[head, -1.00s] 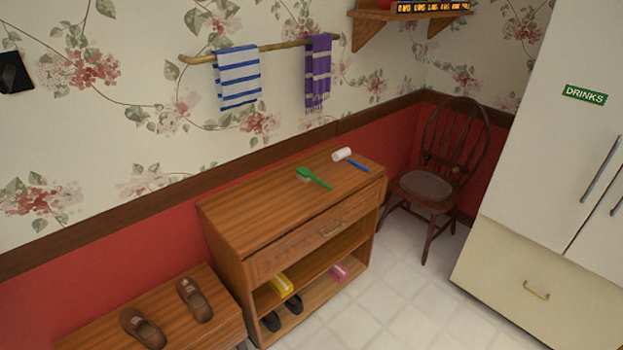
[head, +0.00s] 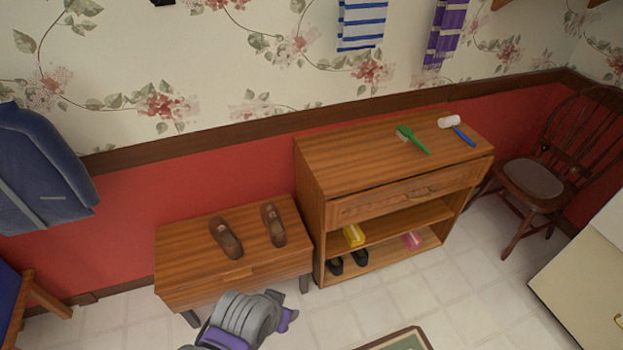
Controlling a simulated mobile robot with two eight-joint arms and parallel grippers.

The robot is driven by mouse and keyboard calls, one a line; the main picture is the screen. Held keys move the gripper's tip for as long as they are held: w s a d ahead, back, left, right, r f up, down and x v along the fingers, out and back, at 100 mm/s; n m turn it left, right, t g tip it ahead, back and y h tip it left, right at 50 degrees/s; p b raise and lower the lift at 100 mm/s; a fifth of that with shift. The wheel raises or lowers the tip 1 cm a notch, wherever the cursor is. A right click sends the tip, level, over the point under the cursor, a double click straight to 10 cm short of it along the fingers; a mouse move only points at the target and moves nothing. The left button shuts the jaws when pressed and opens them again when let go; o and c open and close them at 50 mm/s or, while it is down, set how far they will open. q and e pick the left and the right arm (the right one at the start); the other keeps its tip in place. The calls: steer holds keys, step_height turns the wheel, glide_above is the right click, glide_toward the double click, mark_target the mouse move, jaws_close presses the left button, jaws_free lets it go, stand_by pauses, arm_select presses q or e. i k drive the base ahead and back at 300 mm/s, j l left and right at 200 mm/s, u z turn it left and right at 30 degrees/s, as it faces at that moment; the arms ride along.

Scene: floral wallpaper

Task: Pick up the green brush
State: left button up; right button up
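The green brush (head: 416,141) lies on top of the wooden cabinet (head: 345,165), right of the middle of the head view. Its handle points toward the cabinet's front edge. A white-headed roller or brush with a blue handle (head: 462,134) lies just to its right, apart from it. A grey and purple part at the bottom of the view looks like one of my arm links. I make out no gripper fingers, and nothing touches the brush.
A low wooden bench (head: 190,260) with brown shoes (head: 225,238) stands left of the cabinet. A chair (head: 535,180) stands to its right. The cabinet's shelves hold black shoes and yellow and pink items. Tiled floor (head: 470,290) lies open in front, with a mat (head: 400,341) at the bottom edge.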

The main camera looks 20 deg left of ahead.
mark_target(405, 134)
steer(key=i+l+u, duration=0.1)
steer(key=u, duration=0.3)
steer(key=i+l+u, duration=0.1)
steer(key=u, duration=0.25)
steer(key=i+l+u, duration=0.15)
steer(key=l, duration=0.2)
steer(key=i+l+u, duration=0.15)
steer(key=l, duration=0.2)
steer(key=i+l+u, duration=0.2)
steer(key=l, duration=0.15)
steer(key=i+l, duration=0.1)
steer(key=l, duration=0.4)
steer(key=i+l, duration=0.15)
steer(key=l, duration=0.35)
steer(key=i+l+u, duration=0.1)
steer(key=l, duration=0.35)
steer(key=i+l, duration=0.1)
steer(key=l, duration=0.4)
steer(key=i+l, duration=0.1)
steer(key=l, duration=0.4)
steer(key=i+l+u, duration=0.1)
steer(key=l, duration=0.4)
